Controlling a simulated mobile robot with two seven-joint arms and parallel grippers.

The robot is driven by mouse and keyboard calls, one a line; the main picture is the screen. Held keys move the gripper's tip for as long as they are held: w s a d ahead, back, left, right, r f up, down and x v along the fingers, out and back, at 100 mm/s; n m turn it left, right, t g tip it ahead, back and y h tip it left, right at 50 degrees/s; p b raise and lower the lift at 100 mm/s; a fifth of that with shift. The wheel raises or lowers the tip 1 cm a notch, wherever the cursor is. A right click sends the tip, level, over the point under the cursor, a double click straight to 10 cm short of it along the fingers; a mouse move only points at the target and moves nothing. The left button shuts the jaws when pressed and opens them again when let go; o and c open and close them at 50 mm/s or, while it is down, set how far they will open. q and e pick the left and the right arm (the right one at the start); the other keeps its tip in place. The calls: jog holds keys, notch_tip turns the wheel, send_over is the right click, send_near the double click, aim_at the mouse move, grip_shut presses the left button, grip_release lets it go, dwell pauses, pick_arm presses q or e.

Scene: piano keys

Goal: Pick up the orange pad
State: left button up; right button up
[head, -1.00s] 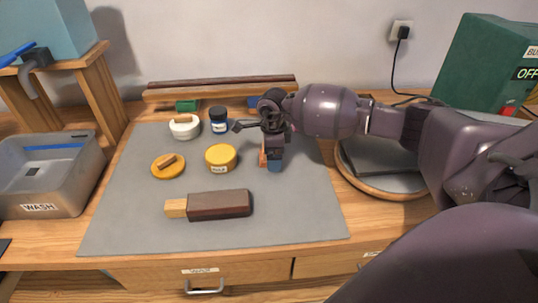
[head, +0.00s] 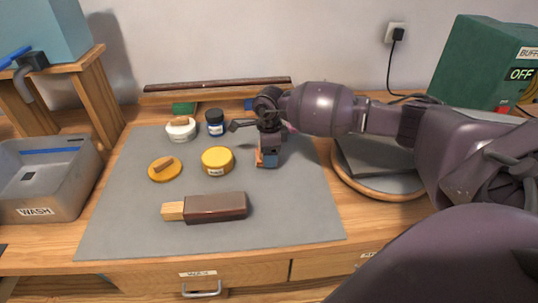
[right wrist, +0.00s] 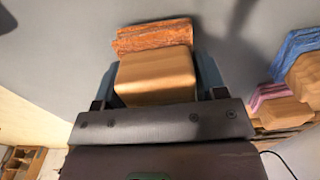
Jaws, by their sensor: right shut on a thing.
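The orange pad (right wrist: 155,36) is a rough orange felt piece on a pale wooden block (right wrist: 157,75). In the right wrist view, the block sits between the two bluish fingers of my right gripper (right wrist: 160,72), which is shut on it. In the head view, my right gripper (head: 268,158) is over the right part of the grey mat, with a sliver of the orange pad (head: 259,158) showing beside a blue fingertip. The gripper hides most of the pad there. My left gripper is not in view.
A yellow jar (head: 217,161), a dark blue jar (head: 215,122), a white dish (head: 181,129), a yellow dish (head: 165,170) and a brown-handled block (head: 205,208) stand on the grey mat (head: 130,225). A wooden rack (head: 215,95) is behind; a round platter (head: 380,185) is right.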

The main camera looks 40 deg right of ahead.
notch_tip(320, 180, up, 19)
jog(key=p, duration=0.1)
jog(key=shift+p, duration=0.35)
jog(key=shift+f, duration=0.1)
jog(key=o, duration=0.3)
jog(key=shift+c, duration=1.1)
